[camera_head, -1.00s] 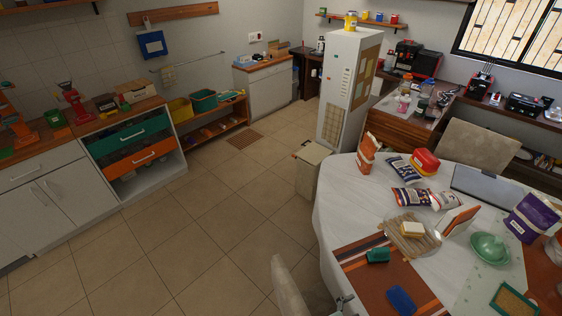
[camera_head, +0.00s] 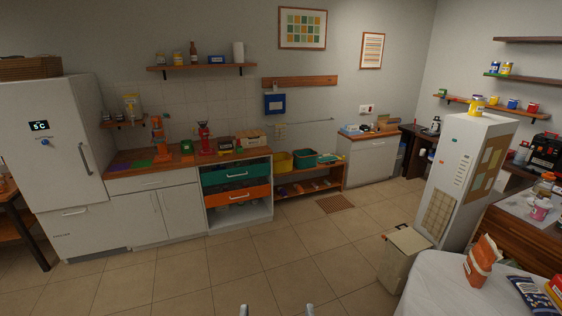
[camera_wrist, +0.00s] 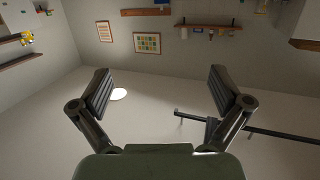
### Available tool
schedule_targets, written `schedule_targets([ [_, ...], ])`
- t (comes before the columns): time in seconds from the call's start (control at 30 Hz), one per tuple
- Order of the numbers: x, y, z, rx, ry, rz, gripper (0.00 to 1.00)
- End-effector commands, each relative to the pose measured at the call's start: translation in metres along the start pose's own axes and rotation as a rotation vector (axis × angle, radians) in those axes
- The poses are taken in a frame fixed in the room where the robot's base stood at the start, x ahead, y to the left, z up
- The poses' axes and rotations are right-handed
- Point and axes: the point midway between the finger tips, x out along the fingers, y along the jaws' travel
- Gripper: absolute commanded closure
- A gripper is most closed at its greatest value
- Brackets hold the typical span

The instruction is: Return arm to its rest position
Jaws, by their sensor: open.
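My gripper (camera_wrist: 161,95) is open and empty in the wrist view, its two dark fingers spread wide apart. Nothing lies between the fingers but the pale ceiling and wall behind. The wrist view looks up at the room tilted, with framed pictures and shelves near its top edge. In the head view only two small grey tips (camera_head: 277,311) show at the bottom edge, probably the fingers of my gripper. The rest of my arm is out of that view.
A table with a white cloth (camera_head: 430,285) stands at the lower right, with an orange bag (camera_head: 481,259) on it. A lidded bin (camera_head: 402,262) and a tall white cabinet (camera_head: 462,175) stand beside it. The white fridge (camera_head: 55,150) is at left. The tiled floor (camera_head: 240,270) is clear.

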Motion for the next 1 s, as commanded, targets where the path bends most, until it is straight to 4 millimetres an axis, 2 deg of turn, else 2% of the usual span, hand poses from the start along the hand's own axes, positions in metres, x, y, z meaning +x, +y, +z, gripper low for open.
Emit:
schedule_targets([
  [0.03, -0.005, 0.002, 0.058, -0.002, -0.059, 0.003, 0.00],
  [0.3, -0.051, 0.003, 0.197, -0.007, -0.316, 0.006, 0.00],
  [0.37, -0.059, 0.002, 0.151, -0.007, -0.316, 0.006, 0.00],
  [0.57, -0.068, 0.003, 0.082, -0.006, -0.317, 0.009, 0.00],
  [0.67, -0.074, 0.003, 0.040, -0.005, -0.316, 0.010, 0.00],
  [0.8, -0.084, 0.003, -0.029, -0.003, -0.316, 0.012, 0.00],
  [0.9, -0.089, 0.003, -0.067, -0.002, -0.317, 0.013, 0.00],
  [1.0, -0.093, 0.003, -0.090, -0.002, -0.317, 0.014, 0.00],
])
